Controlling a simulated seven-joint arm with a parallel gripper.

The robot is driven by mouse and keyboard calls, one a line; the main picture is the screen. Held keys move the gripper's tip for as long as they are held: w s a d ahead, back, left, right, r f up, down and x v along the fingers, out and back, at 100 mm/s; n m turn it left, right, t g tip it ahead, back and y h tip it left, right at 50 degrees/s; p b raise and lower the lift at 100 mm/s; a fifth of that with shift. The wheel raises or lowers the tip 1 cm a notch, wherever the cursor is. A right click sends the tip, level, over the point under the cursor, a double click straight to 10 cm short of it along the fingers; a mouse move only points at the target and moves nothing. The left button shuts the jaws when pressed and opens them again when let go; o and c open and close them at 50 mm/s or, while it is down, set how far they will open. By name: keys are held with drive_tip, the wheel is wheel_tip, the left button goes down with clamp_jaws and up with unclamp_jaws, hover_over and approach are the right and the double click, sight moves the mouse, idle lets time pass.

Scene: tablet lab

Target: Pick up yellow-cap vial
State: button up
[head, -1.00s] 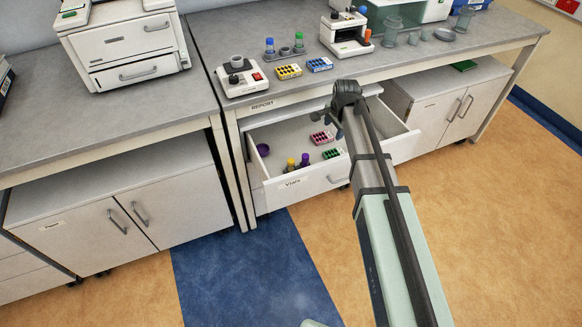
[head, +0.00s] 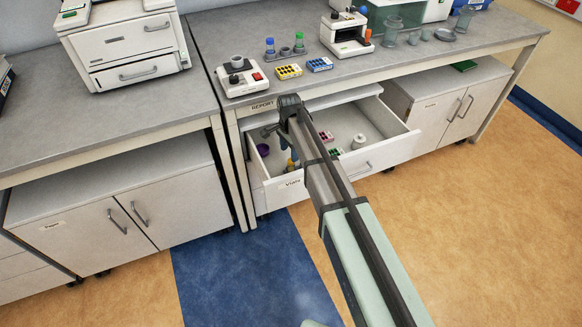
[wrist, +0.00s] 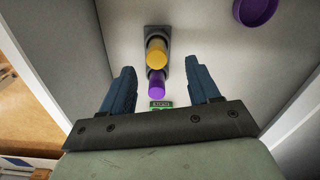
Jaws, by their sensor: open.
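The yellow-cap vial (wrist: 156,50) stands in a small grey holder in the open drawer (head: 277,195); in the head view, only a bit of yellow (head: 290,165) shows beside my arm. A purple-cap vial (wrist: 156,83) is right next to it, in the same holder as far as I can tell. My gripper (wrist: 162,72) is open and empty above the drawer. Its two blue fingers appear either side of the vials in the wrist view, apart from them. In the head view my arm hides most of the vials.
Drawer walls surround the space. The bench (head: 225,55) above carries a small device, racks and a microscope-like instrument.

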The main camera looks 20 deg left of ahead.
sight(291, 163)
drive_tip(key=shift+d+f, duration=0.15)
drive_tip(key=shift+f, duration=1.7)
drive_tip(key=shift+d+f, duration=0.15)
drive_tip(key=shift+f, duration=1.7)
drive_tip(key=c, duration=1.1)
